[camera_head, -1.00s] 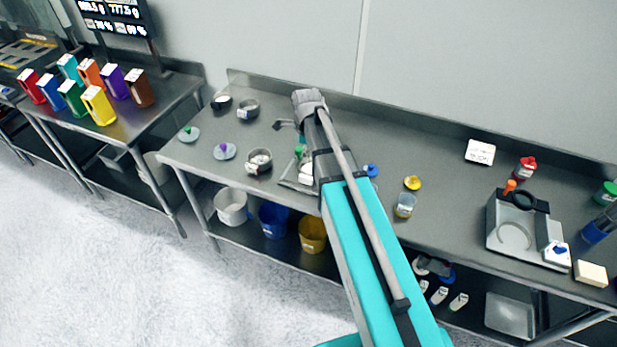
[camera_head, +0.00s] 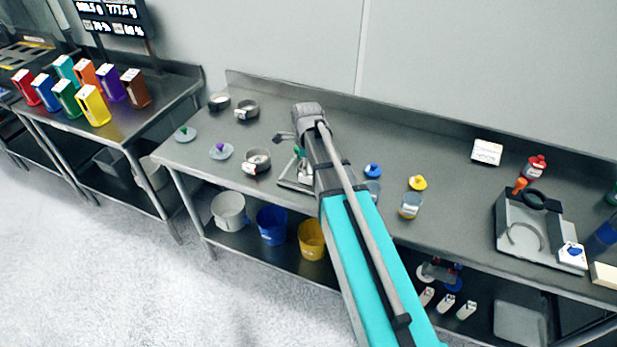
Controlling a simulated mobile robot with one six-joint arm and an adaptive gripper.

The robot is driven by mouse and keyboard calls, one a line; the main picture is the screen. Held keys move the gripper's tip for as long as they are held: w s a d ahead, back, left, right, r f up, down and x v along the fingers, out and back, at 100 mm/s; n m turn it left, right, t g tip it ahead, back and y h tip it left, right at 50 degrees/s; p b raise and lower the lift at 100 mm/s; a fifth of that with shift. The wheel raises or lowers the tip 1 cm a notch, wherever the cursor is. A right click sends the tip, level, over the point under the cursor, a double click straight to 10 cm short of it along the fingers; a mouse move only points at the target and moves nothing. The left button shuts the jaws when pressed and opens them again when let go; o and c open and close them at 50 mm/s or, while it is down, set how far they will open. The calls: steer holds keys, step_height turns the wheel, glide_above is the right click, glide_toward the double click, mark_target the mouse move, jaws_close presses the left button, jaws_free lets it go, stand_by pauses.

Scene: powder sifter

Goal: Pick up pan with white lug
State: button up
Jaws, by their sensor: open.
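Several round metal pans are on the left part of the long steel table. One pan (camera_head: 246,110) near the back wall has a small white patch on its side. Another pan (camera_head: 257,161) nearer the front edge also shows white on it. A third, darker pan (camera_head: 219,102) stands at the back left. I cannot tell from here which white mark is a lug.
A metal stand (camera_head: 297,182) with a green knob is just below my gripper. Lids with a green knob (camera_head: 185,134) and a purple knob (camera_head: 221,151) lie at the left. A grey device (camera_head: 540,240) stands at the right. Buckets (camera_head: 229,210) are on the lower shelf.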

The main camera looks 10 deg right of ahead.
mark_target(308, 177)
stand_by(0.4)
steer(key=shift+d+f+b, duration=0.1)
steer(key=shift+f+b, duration=2.5)
steer(key=shift+f, duration=0.05)
jaws_close()
